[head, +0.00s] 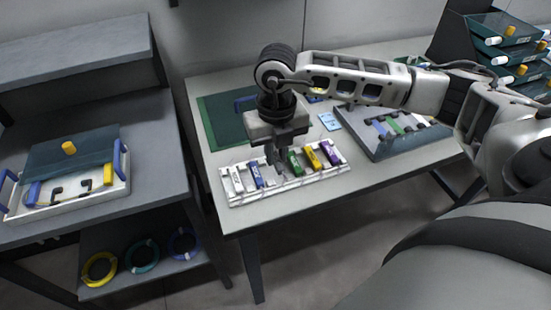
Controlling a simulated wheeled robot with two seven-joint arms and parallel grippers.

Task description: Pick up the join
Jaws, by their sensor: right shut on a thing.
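My right gripper (279,165) reaches in from the right and points down over the white rack (290,187) on the middle table. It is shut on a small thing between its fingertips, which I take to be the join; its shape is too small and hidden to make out. The fingers are at the gap between the blue piece (255,174) and the green piece (295,162) in the rack. I cannot tell whether the held thing touches the rack. My left gripper is not in view.
White, yellow (313,157) and purple (330,152) pieces also stand in the rack. A green mat (212,121) lies behind it, and a grey tray (385,150) stands right. A lidded white tray (110,196) is on the left bench. The table's front edge is clear.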

